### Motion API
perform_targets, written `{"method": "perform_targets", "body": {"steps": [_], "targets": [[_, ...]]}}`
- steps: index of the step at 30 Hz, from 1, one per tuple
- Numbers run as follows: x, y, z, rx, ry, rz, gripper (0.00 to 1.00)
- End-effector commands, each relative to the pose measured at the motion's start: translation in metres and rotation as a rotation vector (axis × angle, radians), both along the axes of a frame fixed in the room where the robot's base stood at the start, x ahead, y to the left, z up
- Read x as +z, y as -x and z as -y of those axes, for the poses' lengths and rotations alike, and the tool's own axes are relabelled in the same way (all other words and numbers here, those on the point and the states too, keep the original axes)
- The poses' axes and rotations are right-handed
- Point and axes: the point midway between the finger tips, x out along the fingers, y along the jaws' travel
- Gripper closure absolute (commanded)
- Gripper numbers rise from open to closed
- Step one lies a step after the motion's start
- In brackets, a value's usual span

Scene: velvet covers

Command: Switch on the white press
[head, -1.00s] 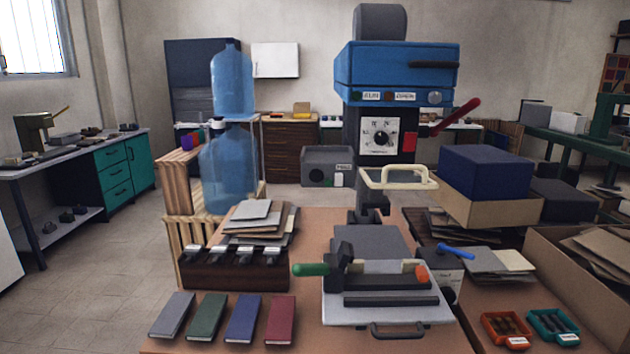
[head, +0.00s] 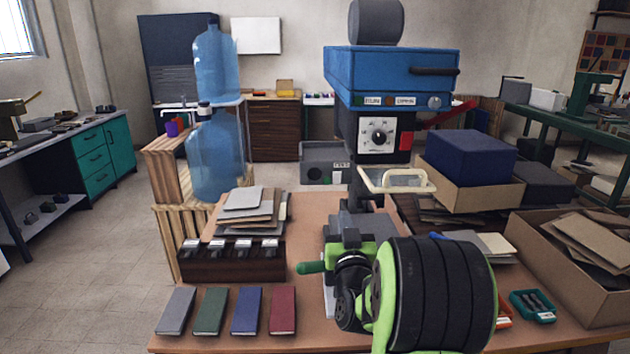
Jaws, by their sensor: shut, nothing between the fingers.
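I see no press that is white all over. The press in the middle has a blue head (head: 392,75), a dark column and a white dial plate (head: 377,134).
A cream handle frame (head: 397,180) juts out below the dial. A green-handled lever (head: 312,267) is left of my wrist.

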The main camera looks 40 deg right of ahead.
Motion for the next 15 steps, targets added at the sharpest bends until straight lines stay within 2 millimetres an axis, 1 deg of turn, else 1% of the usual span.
{"method": "perform_targets", "body": {"steps": [5, 8, 11, 15], "targets": [[0.000, -0.001, 0.000, 0.002, 0.000, -0.001, 1.00], [0.002, -0.006, 0.003, 0.003, -0.002, -0.004, 1.00], [0.009, -0.020, 0.012, 0.004, -0.003, -0.003, 1.00], [0.016, -0.045, 0.029, 0.004, -0.003, -0.002, 1.00]]}}
